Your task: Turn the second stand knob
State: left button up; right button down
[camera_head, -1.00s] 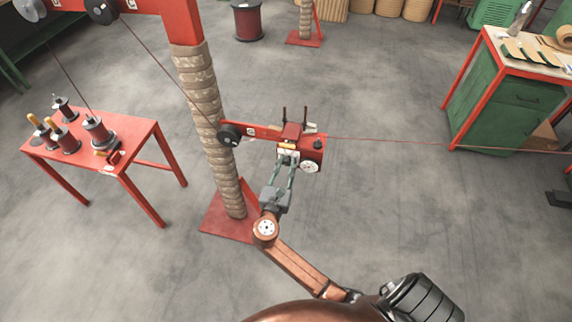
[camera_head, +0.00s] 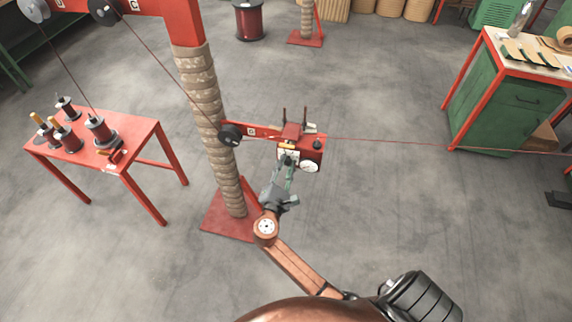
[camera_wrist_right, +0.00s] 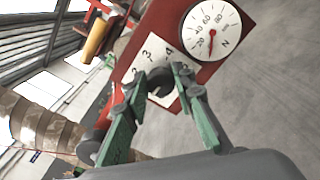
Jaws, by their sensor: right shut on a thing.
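The red stand box (camera_head: 312,150) is on an arm of the wrapped post in the head view. Its face shows in the right wrist view, with a white numbered plate (camera_wrist_right: 143,62) and a round dial gauge (camera_wrist_right: 212,30) whose red needle points down. A dark round knob (camera_wrist_right: 160,80) sits on the numbered plate. My right gripper (camera_wrist_right: 158,84) is shut on this knob, one green finger on each side; in the head view the gripper (camera_head: 287,163) is at the box's front. The knob's pointer is hidden. My left gripper is not in view.
The wrapped post (camera_head: 212,120) stands just left of my right arm. A thin wire (camera_head: 400,141) runs right from the box. A red table (camera_head: 140,135) with several spools is at left, and a green cabinet (camera_head: 500,100) at right.

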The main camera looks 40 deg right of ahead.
jog(key=shift+m, duration=0.9)
jog(key=c, duration=1.9)
grip_release()
jog(key=shift+c, duration=0.2)
jog(key=v, duration=1.2)
jog(key=shift+f, duration=0.15)
